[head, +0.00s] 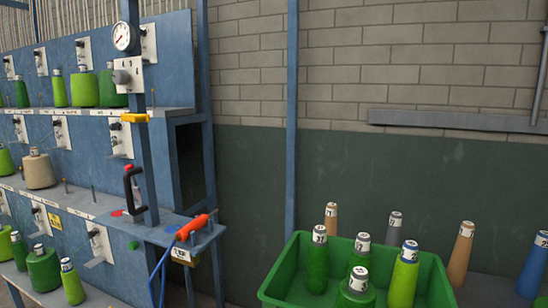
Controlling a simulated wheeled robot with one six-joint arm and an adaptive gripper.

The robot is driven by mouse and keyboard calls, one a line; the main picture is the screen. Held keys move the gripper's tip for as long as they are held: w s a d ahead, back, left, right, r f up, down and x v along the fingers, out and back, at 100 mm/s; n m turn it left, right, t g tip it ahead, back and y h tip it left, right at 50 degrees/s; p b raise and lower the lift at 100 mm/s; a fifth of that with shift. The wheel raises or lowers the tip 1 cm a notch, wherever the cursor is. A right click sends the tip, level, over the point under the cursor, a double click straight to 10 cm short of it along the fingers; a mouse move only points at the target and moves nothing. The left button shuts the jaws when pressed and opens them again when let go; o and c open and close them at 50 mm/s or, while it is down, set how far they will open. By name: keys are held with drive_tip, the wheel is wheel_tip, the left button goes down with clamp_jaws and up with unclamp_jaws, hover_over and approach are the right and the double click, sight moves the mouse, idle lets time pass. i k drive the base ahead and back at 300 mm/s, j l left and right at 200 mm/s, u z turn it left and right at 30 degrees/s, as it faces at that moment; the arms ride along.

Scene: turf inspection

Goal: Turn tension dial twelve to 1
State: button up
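The blue frame on the left carries several white plates with small dark knobs or levers. These include one at the top right (148,43), one in the middle row (121,138) and one at the bottom right (99,243). A larger plate with a grey knob (127,75) is on the post below a round white gauge (123,37). The numbers on the plates are too small to read, so I cannot tell which is tension dial twelve or where it points. My gripper is not in view.
A green crate (268,291) with several numbered cones stands at the lower right; more cones stand behind it. An orange-handled tool (192,228) with a blue hose lies on the frame's ledge. A black handle (130,188) stands out from the post. A grey rail (450,121) runs along the wall.

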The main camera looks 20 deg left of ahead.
sight(114, 127)
drive_tip(key=u, duration=2)
drive_tip(key=i+j+z, duration=0.1)
drive_tip(key=i+j, duration=0.65)
drive_tip(key=j, duration=0.1)
